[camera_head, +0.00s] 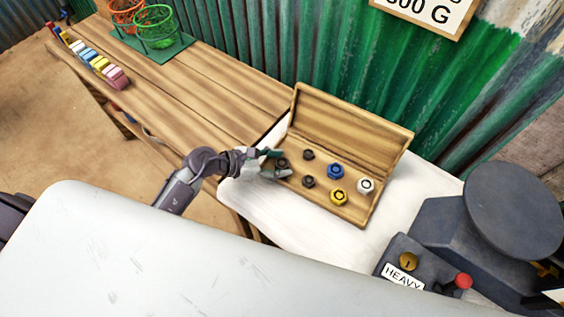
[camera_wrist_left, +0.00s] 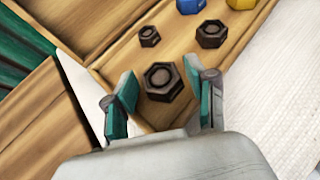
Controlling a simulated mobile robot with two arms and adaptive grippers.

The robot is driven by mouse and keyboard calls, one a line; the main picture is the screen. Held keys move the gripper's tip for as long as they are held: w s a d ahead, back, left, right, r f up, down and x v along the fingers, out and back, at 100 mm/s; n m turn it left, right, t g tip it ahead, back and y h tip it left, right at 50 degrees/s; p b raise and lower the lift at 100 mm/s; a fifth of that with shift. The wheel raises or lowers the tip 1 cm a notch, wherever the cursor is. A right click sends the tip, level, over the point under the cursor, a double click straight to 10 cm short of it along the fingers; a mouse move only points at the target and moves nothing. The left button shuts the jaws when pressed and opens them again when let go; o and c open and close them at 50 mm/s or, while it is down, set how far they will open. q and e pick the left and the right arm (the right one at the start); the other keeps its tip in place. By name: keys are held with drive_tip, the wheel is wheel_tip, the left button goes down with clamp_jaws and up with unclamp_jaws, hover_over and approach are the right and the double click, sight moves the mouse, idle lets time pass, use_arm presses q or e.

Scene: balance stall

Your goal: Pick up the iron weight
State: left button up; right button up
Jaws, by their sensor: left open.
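Several hexagonal weights stand in an open wooden box (camera_head: 345,128). Three are dark brown-black, and I cannot tell by label which is the iron weight. The largest dark weight (camera_head: 282,163) is at the box's left end; in the left wrist view it (camera_wrist_left: 162,82) lies between and slightly ahead of my fingertips. My left gripper (camera_head: 277,163) is open around it, with teal finger pads showing on both sides in the left wrist view (camera_wrist_left: 170,93). Two smaller dark weights (camera_head: 308,155) (camera_head: 308,182) sit just right of it. My right gripper is not in view.
Blue (camera_head: 335,171), yellow (camera_head: 338,197) and white (camera_head: 366,186) weights fill the box's right part. The raised lid stands behind. A dark scale (camera_head: 440,235) with a "HEAVY" label is at right. Coloured blocks (camera_head: 100,65) and wire baskets (camera_head: 155,28) are far left.

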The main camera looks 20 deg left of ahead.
use_arm(q)
clamp_jaws()
